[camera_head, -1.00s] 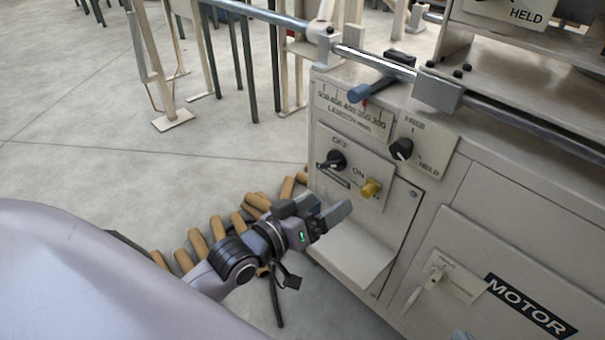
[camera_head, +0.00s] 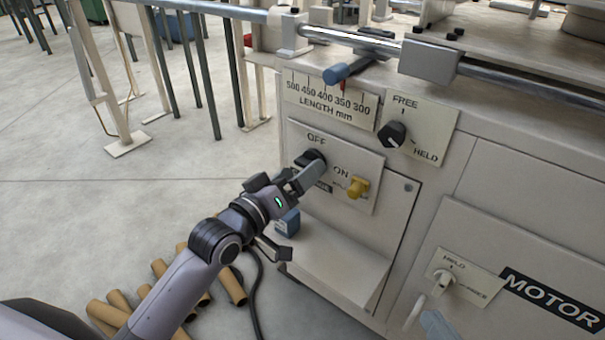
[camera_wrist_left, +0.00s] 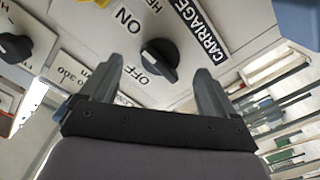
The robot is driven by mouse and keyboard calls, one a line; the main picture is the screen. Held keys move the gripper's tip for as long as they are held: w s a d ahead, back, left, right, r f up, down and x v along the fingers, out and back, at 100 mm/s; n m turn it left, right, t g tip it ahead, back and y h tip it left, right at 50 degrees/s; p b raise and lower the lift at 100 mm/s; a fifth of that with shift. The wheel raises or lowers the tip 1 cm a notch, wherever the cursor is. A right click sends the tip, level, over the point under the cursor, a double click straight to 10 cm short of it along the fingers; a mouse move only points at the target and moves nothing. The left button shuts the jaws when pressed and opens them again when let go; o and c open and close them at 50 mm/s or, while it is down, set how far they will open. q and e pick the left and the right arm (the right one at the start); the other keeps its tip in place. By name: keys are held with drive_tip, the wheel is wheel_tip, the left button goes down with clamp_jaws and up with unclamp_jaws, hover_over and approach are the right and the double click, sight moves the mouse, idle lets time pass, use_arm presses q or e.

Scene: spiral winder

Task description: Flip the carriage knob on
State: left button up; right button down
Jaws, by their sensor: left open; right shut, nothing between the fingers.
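The carriage knob (camera_head: 313,157) is a black rotary knob on the machine's front plate, between the OFF and ON marks. It is partly hidden by my gripper in the head view. In the left wrist view the knob (camera_wrist_left: 160,60) shows beside the OFF mark and the CARRIAGE label. My left gripper (camera_head: 297,181) is open at the plate, and in the wrist view its fingers (camera_wrist_left: 158,68) stand on either side of the knob, with gaps visible. I cannot tell how deep they reach.
A yellow knob (camera_head: 358,187) sits close right of the carriage knob. A black FREE/HELD knob (camera_head: 391,135) is up and right. A white shelf (camera_head: 335,265) juts out below, with a blue box (camera_head: 288,222) on it. Cardboard tubes (camera_head: 232,287) lie lower left.

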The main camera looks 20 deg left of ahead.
use_arm(q)
drive_tip(key=shift+x, duration=1.05)
use_arm(e)
drive_tip(key=shift+s+d, duration=0.1)
drive_tip(key=shift+d, duration=0.15)
use_arm(q)
drive_tip(key=shift+c, duration=0.3)
drive_tip(key=c, duration=1.1)
use_arm(e)
drive_tip(key=shift+r, duration=0.1)
